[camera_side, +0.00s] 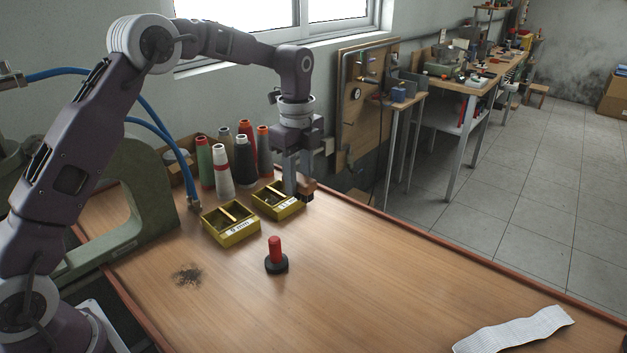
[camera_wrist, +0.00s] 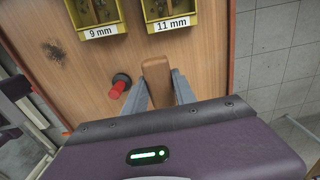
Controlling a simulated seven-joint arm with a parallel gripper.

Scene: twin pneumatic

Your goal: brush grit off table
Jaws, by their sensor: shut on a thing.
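A dark patch of grit (camera_side: 187,275) lies on the wooden table (camera_side: 370,270), left of the middle. It also shows at the upper left of the wrist view (camera_wrist: 54,50). My gripper (camera_side: 298,190) is at the table's far edge, beside the right yellow tray, and is shut on a brown wooden brush (camera_side: 306,186) with dark bristles low down. In the wrist view the brush's wooden block (camera_wrist: 157,80) sits between the two fingers. Its bristles are hidden there. The brush is well away from the grit; I cannot tell whether it touches the table.
Two yellow trays, marked 9 mm (camera_wrist: 100,32) and 11 mm (camera_wrist: 168,24), stand near my gripper. A red-handled piece with a black base (camera_side: 275,252) stands between grit and brush. Thread cones (camera_side: 222,165) stand behind. A paper strip (camera_side: 515,330) lies front right. The table's right-middle is clear.

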